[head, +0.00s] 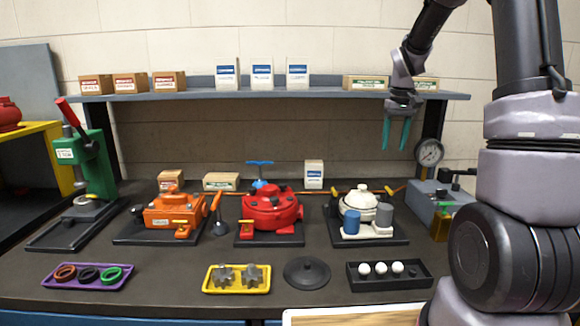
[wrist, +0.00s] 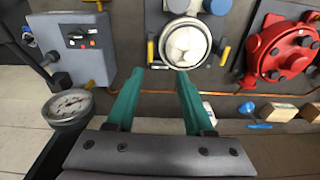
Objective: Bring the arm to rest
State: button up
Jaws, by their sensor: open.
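My gripper (head: 397,133) hangs open and empty in the head view, its two teal fingers pointing down. It is in front of the shelf's right part, well above the bench. In the wrist view my gripper (wrist: 155,85) shows its two fingers apart with nothing between them. Beyond the fingertips in that view is the white-topped motor (wrist: 186,44), apart from them. The same white motor (head: 360,199) stands on a dark base on the bench in the head view. My arm is raised at the right of the head view.
A shelf (head: 220,95) with several boxes runs along the back. A gauge (head: 429,152) stands beside a grey box (head: 436,197) at right. A red motor (head: 270,208), an orange motor (head: 172,212) and a green press (head: 90,165) stand leftward. Parts trays (head: 390,284) line the front.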

jog(key=s+a+r+m+t, duration=0.25)
jog(key=s+a+r, duration=0.25)
jog(key=s+r, duration=0.7)
jog(key=s+a+t+y, duration=0.1)
jog(key=s+t, duration=0.1)
jog(key=s, duration=0.5)
jog(key=s+a+r+m+t, duration=0.1)
jog(key=s+a, duration=0.1)
jog(key=s, duration=0.5)
jog(key=shift+s+a+r+t+y, duration=0.2)
jog(key=shift+a+r+t+y, duration=0.1)
jog(key=shift+t+y, duration=0.1)
